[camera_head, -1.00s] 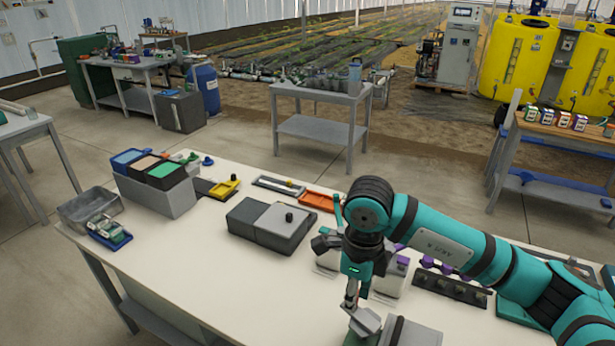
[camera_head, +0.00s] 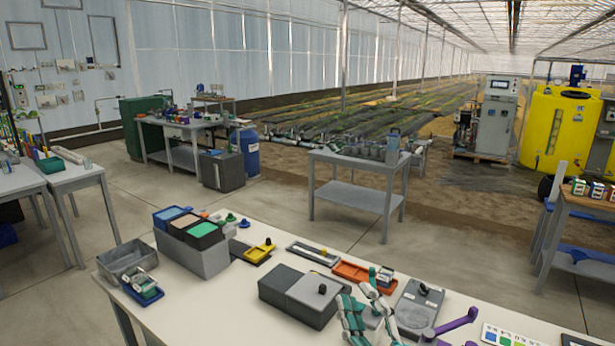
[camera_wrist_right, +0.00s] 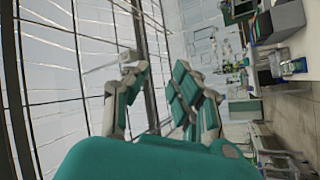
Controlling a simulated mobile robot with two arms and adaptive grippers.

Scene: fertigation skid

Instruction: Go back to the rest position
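My right gripper (camera_head: 360,290) rises from the bottom edge of the head view, with its teal and pale fingers in front of the white workbench (camera_head: 205,315). In the right wrist view the gripper (camera_wrist_right: 155,75) points up towards the greenhouse wall and roof. Its fingers are spread apart, with nothing held between them. My left gripper is out of view.
The bench carries a grey bin (camera_head: 125,257), a block of coloured compartments (camera_head: 207,255), a dark grey box (camera_head: 290,296), an orange tray (camera_head: 350,271) and a purple-handled tool (camera_head: 458,322). A grey cart (camera_head: 355,196) stands behind, with open floor around it.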

